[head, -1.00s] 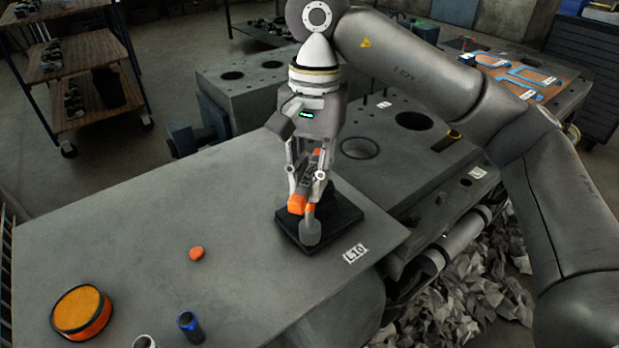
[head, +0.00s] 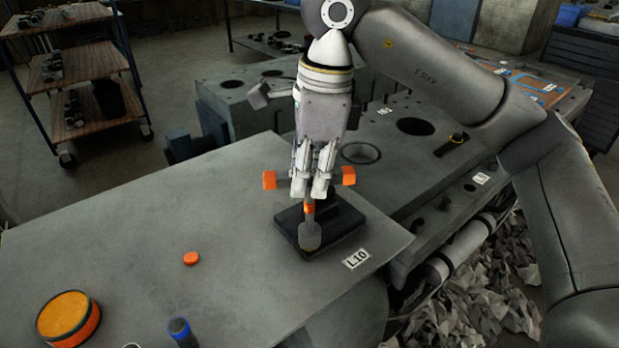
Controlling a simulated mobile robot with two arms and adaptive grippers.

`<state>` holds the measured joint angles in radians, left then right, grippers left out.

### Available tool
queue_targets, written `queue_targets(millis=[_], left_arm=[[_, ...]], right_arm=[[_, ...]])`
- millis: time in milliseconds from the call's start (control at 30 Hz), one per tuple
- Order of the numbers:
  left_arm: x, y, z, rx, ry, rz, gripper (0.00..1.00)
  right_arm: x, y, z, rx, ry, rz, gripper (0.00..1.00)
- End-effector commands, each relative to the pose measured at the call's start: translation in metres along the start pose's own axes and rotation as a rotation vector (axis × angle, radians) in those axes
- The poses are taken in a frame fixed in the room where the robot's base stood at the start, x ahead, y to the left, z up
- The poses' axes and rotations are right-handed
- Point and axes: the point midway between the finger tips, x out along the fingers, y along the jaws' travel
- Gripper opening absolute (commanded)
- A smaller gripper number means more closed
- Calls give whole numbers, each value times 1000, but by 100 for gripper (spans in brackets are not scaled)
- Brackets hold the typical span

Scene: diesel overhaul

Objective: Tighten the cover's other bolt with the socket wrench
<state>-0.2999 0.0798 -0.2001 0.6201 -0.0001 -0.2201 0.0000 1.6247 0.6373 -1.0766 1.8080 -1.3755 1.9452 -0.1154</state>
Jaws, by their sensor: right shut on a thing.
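My right gripper (head: 312,190) points down over the near table and is shut on the socket wrench. My left gripper is not in view.
The grey table (head: 150,215) holds an orange cap (head: 191,258), an orange-topped round part (head: 68,317) and a blue-topped cylinder (head: 181,331). A label L10 (head: 356,258) lies beside the black base. The engine block (head: 415,160) stands behind. The table's middle is mostly clear.

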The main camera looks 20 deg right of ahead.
Motion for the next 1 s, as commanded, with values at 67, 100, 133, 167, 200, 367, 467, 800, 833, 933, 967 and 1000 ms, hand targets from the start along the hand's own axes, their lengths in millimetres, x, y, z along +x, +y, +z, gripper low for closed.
queue_targets(millis=[67,100,133,167,200,367,467,800,833,933,967,1000], left_arm=[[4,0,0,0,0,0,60],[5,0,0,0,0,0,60],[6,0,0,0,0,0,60],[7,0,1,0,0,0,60],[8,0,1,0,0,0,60],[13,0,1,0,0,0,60],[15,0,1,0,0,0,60],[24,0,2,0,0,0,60],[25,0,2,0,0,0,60],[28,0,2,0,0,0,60],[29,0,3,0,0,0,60],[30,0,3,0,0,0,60]], right_arm=[[1,0,0,88,-1,-14,0],[1,0,0,134,-1,-20,0],[1,0,0,169,0,-24,0],[1,0,0,203,0,-28,0],[1,0,0,248,0,-34,0],[1,0,0,431,1,-56,0],[1,0,0,545,2,-70,0],[2,-1,0,936,2,-118,0],[2,-1,0,970,2,-123,0],[2,-1,0,1087,3,-137,0],[2,-1,0,1120,3,-142,0],[2,-1,0,1162,3,-147,0]])
